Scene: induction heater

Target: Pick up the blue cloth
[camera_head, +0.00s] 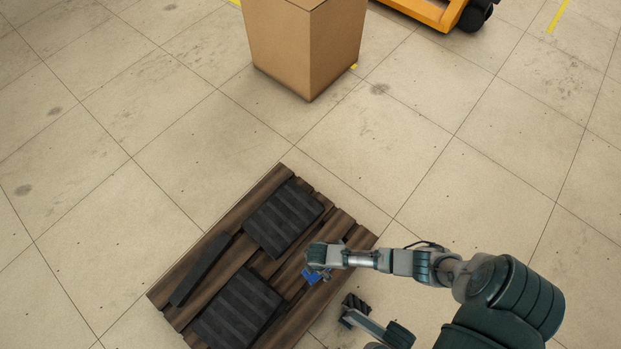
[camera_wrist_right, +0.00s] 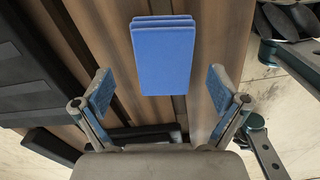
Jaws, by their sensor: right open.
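The blue cloth (camera_wrist_right: 163,58) is a folded, flat rectangular stack lying on the brown wooden pallet (camera_wrist_right: 108,28) in the right wrist view. In the head view, a small blue patch (camera_head: 314,275) shows under my right gripper, and most of the cloth is hidden there. My right gripper (camera_head: 316,262) is above the pallet's right part. In the right wrist view, its two blue-padded fingers (camera_wrist_right: 160,90) are spread wide and empty. The cloth is ahead of the fingertips, roughly centred between them, and neither finger touches it.
Black ribbed pads (camera_head: 284,219) and a long dark bar (camera_head: 200,270) lie on the pallet left of my gripper. A cardboard box (camera_head: 306,45) stands behind it. A yellow-orange wheeled cart (camera_head: 425,10) is at the top. Tiled floor around is clear.

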